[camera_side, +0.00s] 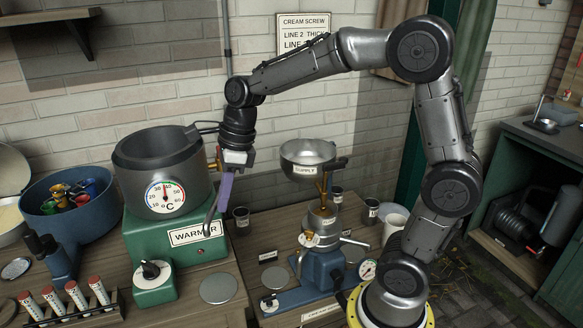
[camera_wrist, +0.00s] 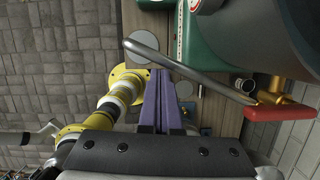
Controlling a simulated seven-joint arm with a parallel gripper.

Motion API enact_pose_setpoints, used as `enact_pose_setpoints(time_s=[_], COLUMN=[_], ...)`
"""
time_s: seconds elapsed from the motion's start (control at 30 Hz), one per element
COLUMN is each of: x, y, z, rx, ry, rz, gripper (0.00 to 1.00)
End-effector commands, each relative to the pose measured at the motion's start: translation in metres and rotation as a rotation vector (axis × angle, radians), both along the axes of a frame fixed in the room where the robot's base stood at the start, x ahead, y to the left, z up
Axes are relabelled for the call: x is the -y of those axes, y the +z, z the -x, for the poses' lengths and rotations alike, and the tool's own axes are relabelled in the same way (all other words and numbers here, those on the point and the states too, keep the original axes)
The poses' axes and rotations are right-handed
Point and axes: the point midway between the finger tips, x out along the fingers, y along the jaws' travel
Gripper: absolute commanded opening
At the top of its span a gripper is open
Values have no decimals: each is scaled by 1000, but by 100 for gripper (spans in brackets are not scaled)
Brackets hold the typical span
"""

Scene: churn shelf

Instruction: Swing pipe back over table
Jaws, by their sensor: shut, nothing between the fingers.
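The grey pipe (camera_wrist: 190,70) runs from a brass valve with a red handle (camera_wrist: 280,108) on the warmer's pot. In the wrist view it crosses slantwise just past my fingertips, its free end at the upper left near a grey disc. In the side view the pipe's lower end (camera_side: 208,226) hangs beside the green warmer (camera_side: 185,235). My gripper (camera_side: 221,205) has purple fingers pointing down right beside the pipe. In the wrist view my gripper (camera_wrist: 165,76) is shut and empty. I cannot tell whether the fingers touch the pipe.
The warmer's pot (camera_side: 160,165) is left of my gripper. A separator with a supply bowl (camera_side: 308,152) stands to the right. The wooden table (camera_side: 235,300) holds a flat grey disc (camera_side: 218,288) and a rack of red-capped tubes (camera_side: 75,305). Dark cups (camera_side: 241,216) stand behind.

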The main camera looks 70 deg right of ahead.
Motion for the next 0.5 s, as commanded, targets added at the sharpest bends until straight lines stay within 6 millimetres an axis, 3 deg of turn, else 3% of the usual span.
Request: enact_pose_setpoints(time_s=[0.3,0.5], x=[-1,9], y=[2,8], z=[0,24], rx=[10,7], ry=[-1,-3], rz=[-4,-2], gripper=[0,0])
